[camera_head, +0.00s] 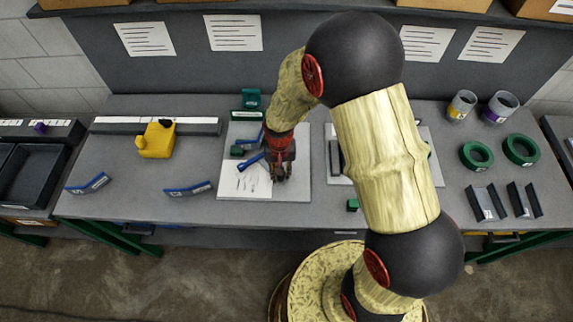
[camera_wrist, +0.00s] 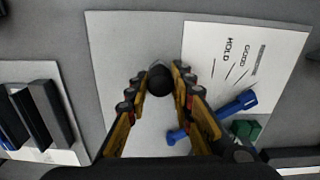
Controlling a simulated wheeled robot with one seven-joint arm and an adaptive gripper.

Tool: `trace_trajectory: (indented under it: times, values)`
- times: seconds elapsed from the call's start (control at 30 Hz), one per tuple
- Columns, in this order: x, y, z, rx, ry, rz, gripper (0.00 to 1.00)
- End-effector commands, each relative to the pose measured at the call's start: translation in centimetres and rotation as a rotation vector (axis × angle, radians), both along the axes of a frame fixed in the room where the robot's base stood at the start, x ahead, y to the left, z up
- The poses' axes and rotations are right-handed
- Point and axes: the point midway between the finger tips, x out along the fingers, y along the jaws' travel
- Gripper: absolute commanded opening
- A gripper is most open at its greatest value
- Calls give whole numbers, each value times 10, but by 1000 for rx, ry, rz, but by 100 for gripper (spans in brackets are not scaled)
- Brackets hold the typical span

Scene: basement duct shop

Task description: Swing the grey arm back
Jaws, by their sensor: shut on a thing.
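My gripper (camera_head: 281,178) is low over a light grey board (camera_head: 225,188) in the middle of the bench. In the wrist view my gripper (camera_wrist: 160,85) is closed around a dark round knob (camera_wrist: 159,77), one finger on each side. The knob looks like the end of the grey arm, but the arm's shaft is not clearly visible behind my fingers. A white sheet (camera_head: 246,182) lies on the board beside the gripper. In the wrist view the sheet (camera_wrist: 270,40) shows printed words, among them HOLD and GOOD, with short lines.
A yellow block (camera_head: 157,143) and two blue strips (camera_head: 188,188) are on the left of the bench. A second board (camera_head: 437,170) is partly hidden by my arm. Green rings (camera_head: 476,155), jars (camera_head: 461,105) and dark channels (camera_head: 488,203) stand to the right. The left bench has clear patches.

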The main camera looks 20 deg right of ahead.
Motion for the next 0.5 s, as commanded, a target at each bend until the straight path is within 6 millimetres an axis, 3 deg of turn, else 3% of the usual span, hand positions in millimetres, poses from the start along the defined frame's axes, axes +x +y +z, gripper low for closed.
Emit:
trace_trajectory:
  times: [0.5]
  values:
    - [-13, 45, 0, -1, 1, -384, 0]
